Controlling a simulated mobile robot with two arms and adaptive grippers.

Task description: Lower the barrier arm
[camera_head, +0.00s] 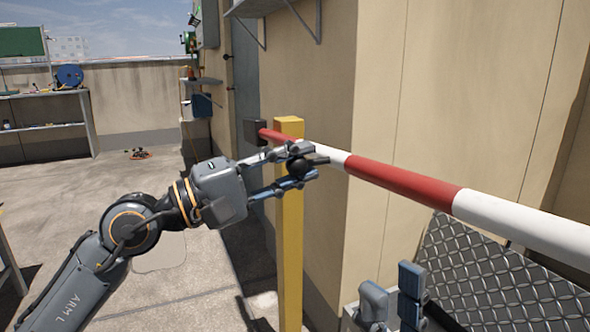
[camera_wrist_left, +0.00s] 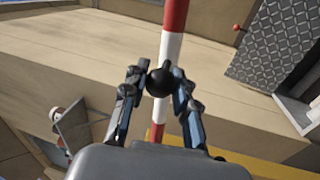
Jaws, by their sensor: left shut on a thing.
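The red-and-white barrier arm (camera_head: 405,182) runs from a yellow post (camera_head: 291,235) towards the lower right of the head view, growing larger as it comes nearer. A round black knob (camera_head: 298,165) sits on it near the post. My left gripper (camera_head: 306,166) is shut on this knob, one finger to each side. In the left wrist view the knob (camera_wrist_left: 160,82) lies between the fingertips, with the barrier arm (camera_wrist_left: 172,45) behind it. My right gripper (camera_head: 392,292) shows at the bottom right, its fingers apart and empty. The rest of it is out of frame.
A tan wall (camera_head: 375,100) stands close behind the barrier arm. A diamond-plate panel (camera_head: 500,275) lies below the barrier arm at the right. A shelf bench (camera_head: 45,95) with a blue reel (camera_head: 69,76) is far left. The floor (camera_head: 95,185) between is mostly clear.

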